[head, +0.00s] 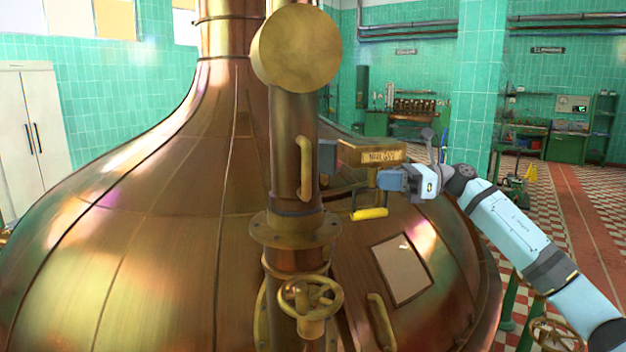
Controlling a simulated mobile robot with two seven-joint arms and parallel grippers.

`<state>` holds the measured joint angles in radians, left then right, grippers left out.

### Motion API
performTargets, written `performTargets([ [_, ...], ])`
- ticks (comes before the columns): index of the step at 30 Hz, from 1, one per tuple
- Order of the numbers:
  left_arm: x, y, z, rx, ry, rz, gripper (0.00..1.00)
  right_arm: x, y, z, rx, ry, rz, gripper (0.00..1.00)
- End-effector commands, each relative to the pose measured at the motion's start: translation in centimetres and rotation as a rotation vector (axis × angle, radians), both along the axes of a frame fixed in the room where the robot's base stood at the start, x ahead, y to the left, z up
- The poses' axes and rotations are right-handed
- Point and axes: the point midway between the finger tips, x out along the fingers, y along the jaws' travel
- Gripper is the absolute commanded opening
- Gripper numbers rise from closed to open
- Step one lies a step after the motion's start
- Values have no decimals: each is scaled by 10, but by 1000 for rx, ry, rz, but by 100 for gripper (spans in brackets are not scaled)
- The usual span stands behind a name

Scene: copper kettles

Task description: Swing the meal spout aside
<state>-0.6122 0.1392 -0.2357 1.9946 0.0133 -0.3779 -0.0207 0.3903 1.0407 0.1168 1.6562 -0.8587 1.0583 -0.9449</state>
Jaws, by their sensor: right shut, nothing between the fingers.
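A thick upright brass pipe with a round end facing me, which looks like the meal spout (296,48), stands in front of the copper kettle (150,220). A curved brass handle (305,168) is on its side, above a bolted flange (295,230). A brass box with a small lettered plate (381,156) is to its right; a yellow grip (369,213) hangs below that box. My right gripper (383,180) is shut and empty, beside the box and above the yellow grip. Whether it touches the box is unclear. It is clear of the curved handle. My left gripper is out of view.
A brass handwheel (310,297) sits below the flange. A square hatch (402,270) and another curved handle (381,322) are on the kettle's front right. A tiled pillar (478,90) stands behind my right arm. Chequered floor (590,205) is open at the right.

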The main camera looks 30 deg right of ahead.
Motion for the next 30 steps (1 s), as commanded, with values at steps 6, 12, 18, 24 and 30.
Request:
performTargets([
  [6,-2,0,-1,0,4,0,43,0,-1,1,-7,-3,0,0],
  [12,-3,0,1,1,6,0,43,2,3,2,-5,-2,1,0],
  [18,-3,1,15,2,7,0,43,17,26,5,-1,-2,3,0],
  [24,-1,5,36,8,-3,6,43,42,63,6,0,-2,3,0],
  [30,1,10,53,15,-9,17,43,63,95,6,-1,-2,3,0],
])
